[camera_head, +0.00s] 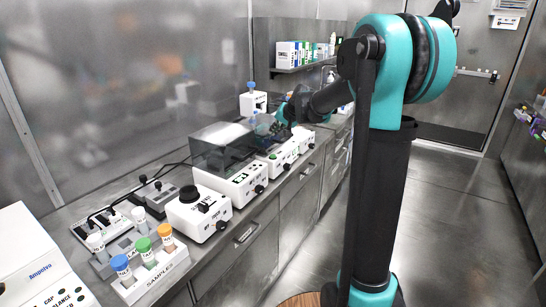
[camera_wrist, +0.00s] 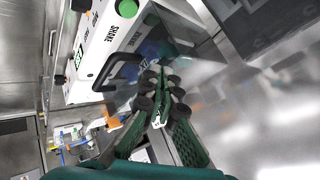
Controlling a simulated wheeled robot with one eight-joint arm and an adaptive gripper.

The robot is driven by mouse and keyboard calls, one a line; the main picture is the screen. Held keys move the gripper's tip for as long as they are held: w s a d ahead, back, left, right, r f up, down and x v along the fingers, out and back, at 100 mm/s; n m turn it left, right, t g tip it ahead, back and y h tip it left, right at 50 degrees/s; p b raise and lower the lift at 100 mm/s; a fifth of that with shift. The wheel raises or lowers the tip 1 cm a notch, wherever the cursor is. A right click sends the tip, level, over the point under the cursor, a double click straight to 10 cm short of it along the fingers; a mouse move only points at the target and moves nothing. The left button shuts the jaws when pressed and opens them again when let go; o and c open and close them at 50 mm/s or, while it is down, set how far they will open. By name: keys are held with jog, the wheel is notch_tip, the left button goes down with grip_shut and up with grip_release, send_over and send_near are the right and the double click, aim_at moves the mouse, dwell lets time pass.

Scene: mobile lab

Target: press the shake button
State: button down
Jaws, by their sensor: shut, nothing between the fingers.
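In the wrist view, a white device (camera_wrist: 93,45) carries a SHAKE label beside a round green button (camera_wrist: 127,8). The button sits at the top edge of the picture. My gripper (camera_wrist: 162,77) is shut and empty. In that view its fingertips are below and to the right of the button, apart from it. In the head view, my gripper (camera_head: 264,126) is small and hangs over the row of white devices at the far part of the bench. A white device with a green button (camera_head: 273,157) stands below it; its label is too small to read there.
A dark-lidded device (camera_head: 222,146), a black-topped device (camera_head: 187,196) and a sample rack (camera_head: 155,272) with several capped tubes stand nearer on the bench. A black handle (camera_wrist: 121,66) shows close to my fingers in the wrist view.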

jog(key=shift+f, duration=3.9)
jog(key=shift+f, duration=0.15)
jog(key=shift+f, duration=0.3)
jog(key=shift+f, duration=0.5)
jog(key=shift+r, duration=0.95)
jog(key=shift+r, duration=2.5)
